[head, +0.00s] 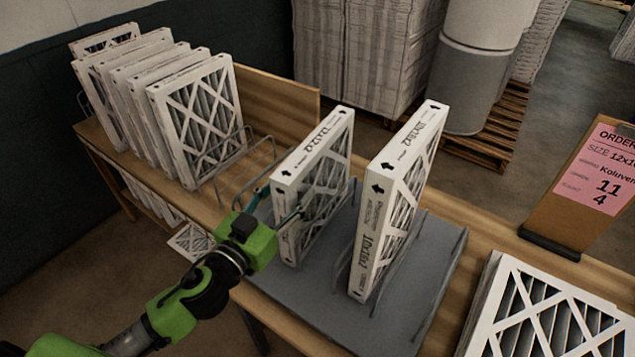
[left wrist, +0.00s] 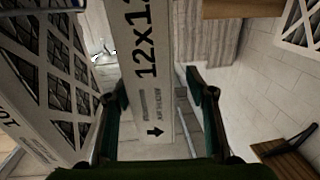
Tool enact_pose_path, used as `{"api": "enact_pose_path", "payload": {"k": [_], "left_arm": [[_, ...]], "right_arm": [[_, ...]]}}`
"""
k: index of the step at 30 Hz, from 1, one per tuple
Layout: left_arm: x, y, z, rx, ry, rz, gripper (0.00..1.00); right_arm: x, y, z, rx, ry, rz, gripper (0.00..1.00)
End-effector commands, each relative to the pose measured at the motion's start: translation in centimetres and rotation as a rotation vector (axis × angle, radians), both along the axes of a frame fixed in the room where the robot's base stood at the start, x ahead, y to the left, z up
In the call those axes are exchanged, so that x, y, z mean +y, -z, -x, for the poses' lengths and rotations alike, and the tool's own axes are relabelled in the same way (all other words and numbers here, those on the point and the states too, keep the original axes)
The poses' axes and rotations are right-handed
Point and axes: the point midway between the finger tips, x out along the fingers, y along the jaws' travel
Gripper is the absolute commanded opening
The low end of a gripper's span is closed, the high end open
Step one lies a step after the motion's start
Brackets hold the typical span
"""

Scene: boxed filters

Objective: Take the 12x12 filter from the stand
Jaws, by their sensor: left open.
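The 12x12 filter (head: 330,172) stands upright in the wire rack on the grey stand (head: 425,292), its label on its narrow top edge. My left gripper (head: 278,206) is at its near end, open, with a finger on either side. In the left wrist view the 12x12 edge (left wrist: 152,75) runs between the two open fingers (left wrist: 158,100). The finger on the left looks close to the filter; a gap shows at the other. I cannot tell whether either touches. My right gripper is not in view.
A taller filter (head: 392,200), marked 10 something, stands right of it on the stand; it also shows in the left wrist view (left wrist: 45,80). Several filters (head: 196,118) stand in a rack at the left. Flat filters (head: 545,315) lie right, near an order board (head: 590,185).

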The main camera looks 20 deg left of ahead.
Motion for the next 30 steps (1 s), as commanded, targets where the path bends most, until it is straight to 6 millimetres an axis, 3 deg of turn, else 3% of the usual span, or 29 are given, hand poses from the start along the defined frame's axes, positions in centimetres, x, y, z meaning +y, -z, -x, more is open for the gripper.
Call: {"api": "enact_pose_path", "payload": {"k": [8,14,18,26,27,30], "left_arm": [[-0.6,-0.3,-1.7,0.000,0.000,-0.001,0.51],[-1.9,-0.8,-4.2,-0.001,0.000,-0.002,0.51],[-2.2,-0.4,-5.6,0.000,-0.001,-0.001,0.51],[-2.3,-0.2,-6.0,0.001,0.000,0.000,0.51],[-2.3,-0.2,-6.0,0.001,0.000,0.000,0.48],[-2.3,-0.2,-6.0,0.001,0.000,0.000,0.22]], "right_arm": [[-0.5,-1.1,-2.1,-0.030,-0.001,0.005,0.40],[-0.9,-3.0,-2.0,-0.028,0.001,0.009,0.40],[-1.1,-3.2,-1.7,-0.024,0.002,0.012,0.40],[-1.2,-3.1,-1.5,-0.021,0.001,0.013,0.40],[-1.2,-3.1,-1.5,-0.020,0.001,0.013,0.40],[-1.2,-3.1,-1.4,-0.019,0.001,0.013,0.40]]}}
